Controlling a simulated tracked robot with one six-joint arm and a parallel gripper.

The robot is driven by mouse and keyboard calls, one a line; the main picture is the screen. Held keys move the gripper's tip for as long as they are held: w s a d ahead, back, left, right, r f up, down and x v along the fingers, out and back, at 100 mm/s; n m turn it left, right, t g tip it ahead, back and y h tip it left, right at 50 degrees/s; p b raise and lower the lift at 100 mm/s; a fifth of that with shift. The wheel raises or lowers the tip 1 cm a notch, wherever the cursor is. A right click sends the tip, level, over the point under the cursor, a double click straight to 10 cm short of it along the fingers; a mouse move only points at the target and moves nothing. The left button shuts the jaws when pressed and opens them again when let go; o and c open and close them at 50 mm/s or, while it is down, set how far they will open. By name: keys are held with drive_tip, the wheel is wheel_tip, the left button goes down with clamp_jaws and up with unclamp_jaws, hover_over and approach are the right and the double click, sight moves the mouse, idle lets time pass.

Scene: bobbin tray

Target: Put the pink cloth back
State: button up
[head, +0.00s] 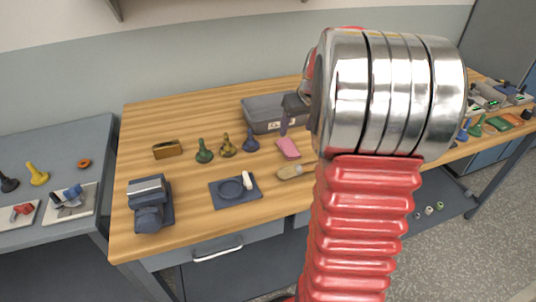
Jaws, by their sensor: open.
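The pink cloth (288,147) lies on the wooden workbench, just in front of a dark grey bin and left of my arm. My large red and silver arm fills the right middle of the head view and hides part of the bench behind it. My gripper (292,108) shows only in part, as a dark shape left of the silver joint, near the bin and above the cloth. It is open and does not appear to hold the cloth. Its fingertips are small and hard to make out.
The grey bin (258,114) stands behind the cloth. Green (204,152), yellow-brown (228,146) and blue (251,140) bobbin-like pieces stand to the left. A tan tool (290,172), a dark square plate (222,199) and a grey device (150,205) are nearer.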

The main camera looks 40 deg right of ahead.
drive_tip(key=s+a+r+n, duration=0.1)
drive_tip(key=s+a+r, duration=0.1)
drive_tip(key=a, duration=0.5)
drive_tip(key=s+a+r, duration=0.2)
drive_tip(key=a+r, duration=0.1)
drive_tip(key=a, duration=0.5)
drive_tip(key=s+a+r+n, duration=0.1)
drive_tip(key=s+a+r, duration=0.1)
drive_tip(key=a, duration=0.5)
drive_tip(key=s+a+f+n+t+y, duration=0.1)
drive_tip(key=s+a, duration=1.2)
drive_tip(key=shift+a+f, duration=0.15)
drive_tip(key=shift+f, duration=0.05)
drive_tip(key=shift+c, duration=0.5)
